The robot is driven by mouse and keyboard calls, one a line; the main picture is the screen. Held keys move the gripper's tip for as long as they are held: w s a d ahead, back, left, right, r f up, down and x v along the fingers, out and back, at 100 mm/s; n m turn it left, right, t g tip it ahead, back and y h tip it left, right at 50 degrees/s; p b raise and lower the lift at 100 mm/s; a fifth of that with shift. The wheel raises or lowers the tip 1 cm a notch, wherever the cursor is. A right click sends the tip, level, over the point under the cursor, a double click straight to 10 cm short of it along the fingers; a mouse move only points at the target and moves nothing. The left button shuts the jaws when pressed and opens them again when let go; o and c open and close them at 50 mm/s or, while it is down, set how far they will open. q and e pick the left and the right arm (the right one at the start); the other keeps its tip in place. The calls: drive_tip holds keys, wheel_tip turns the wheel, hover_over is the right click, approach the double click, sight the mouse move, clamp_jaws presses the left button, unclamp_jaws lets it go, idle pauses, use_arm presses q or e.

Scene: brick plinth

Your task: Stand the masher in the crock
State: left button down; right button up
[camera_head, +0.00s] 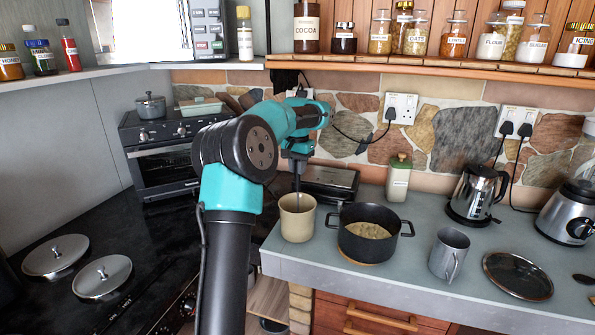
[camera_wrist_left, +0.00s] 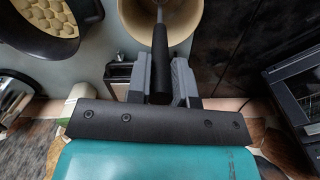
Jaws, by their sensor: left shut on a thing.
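The crock (camera_head: 297,222) is a beige, open-topped pot on the grey counter, left of the black pot. In the left wrist view the crock (camera_wrist_left: 198,22) is at the top, with its mouth open toward the camera. My left gripper (camera_head: 296,163) is above the crock and shut on the dark handle of the masher (camera_wrist_left: 160,50). A thin part of the masher (camera_head: 297,186) runs down from the gripper to the crock's mouth. The masher's lower end is hidden, so I cannot tell whether it touches the bottom. My right gripper is out of view.
A grey mug (camera_head: 449,254), glass lid (camera_head: 517,275), kettle (camera_head: 474,193) and green-lidded jar (camera_head: 398,178) are farther right. The counter's front edge is near the crock.

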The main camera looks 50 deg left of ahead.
use_arm(q)
drive_tip(key=shift+f, duration=0.75)
drive_tip(key=c, duration=1)
unclamp_jaws()
wheel_tip(320, 180, up, 12)
drive_tip(key=shift+r, duration=0.15)
